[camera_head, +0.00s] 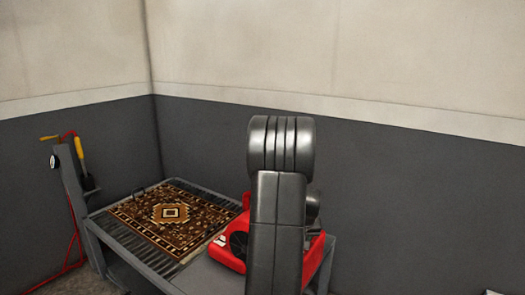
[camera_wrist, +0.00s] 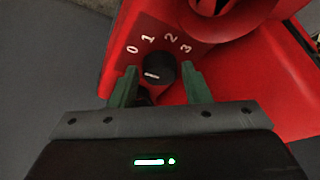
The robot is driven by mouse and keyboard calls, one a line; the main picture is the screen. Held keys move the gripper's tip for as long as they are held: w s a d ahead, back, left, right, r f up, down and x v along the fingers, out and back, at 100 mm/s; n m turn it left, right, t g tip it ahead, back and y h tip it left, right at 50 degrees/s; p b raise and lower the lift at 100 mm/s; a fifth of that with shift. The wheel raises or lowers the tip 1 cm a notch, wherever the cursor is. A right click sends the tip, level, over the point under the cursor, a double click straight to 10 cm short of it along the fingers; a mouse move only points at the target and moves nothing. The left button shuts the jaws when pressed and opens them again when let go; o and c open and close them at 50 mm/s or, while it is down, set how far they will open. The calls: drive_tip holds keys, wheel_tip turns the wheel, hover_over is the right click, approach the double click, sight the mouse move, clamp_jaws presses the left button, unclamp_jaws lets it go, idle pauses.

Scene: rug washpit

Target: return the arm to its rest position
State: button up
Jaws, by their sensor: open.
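My gripper (camera_wrist: 160,82) shows in the wrist view with its two green fingers apart, one on each side of a black knob (camera_wrist: 158,70). The knob sits on a red machine (camera_wrist: 235,85) beside a dial marked 0, 1, 2, 3. The knob's white mark is near its lower left. I cannot tell whether the fingers touch the knob. In the head view my dark arm (camera_head: 278,215) stands raised in front of the red machine (camera_head: 228,253) and hides much of it. The gripper is hidden there.
A patterned rug (camera_head: 150,222) lies on a grey slatted table (camera_head: 150,272) in the corner. A grey post (camera_head: 70,190) with a gauge, yellow-handled tool and red hose stands at the left. Grey-and-cream walls close off the back. The wall area right of the arm is clear.

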drive_tip(key=shift+m, duration=0.4)
